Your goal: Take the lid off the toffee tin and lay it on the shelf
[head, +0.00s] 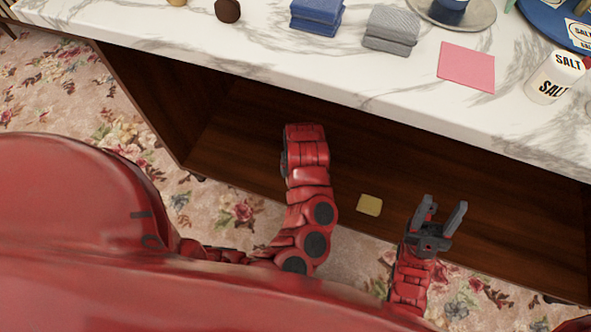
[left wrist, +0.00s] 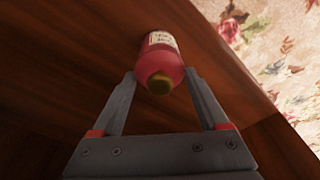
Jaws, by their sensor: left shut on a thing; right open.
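No thing I can surely name as the toffee tin or its lid shows. My left gripper (left wrist: 160,80) is shut on a red bottle-like thing (left wrist: 161,60) with a pale label and a dull gold cap, its cap end towards the camera. In the head view the left gripper and this thing are hidden behind my red arm. The dark wooden shelf (head: 245,125) lies under the marble top. A small flat yellow piece (head: 369,205) lies near its front edge; I cannot tell what it is. My right gripper (head: 445,207) is open and empty, over the shelf's front part.
The marble top (head: 250,45) carries blue cloths (head: 316,16), grey cloths (head: 390,30), a pink square (head: 466,68), a salt canister (head: 554,77), a grey plate (head: 478,14) and a blue tray (head: 545,15). Much of the visible shelf is bare. Floral carpet (head: 80,85) surrounds the unit.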

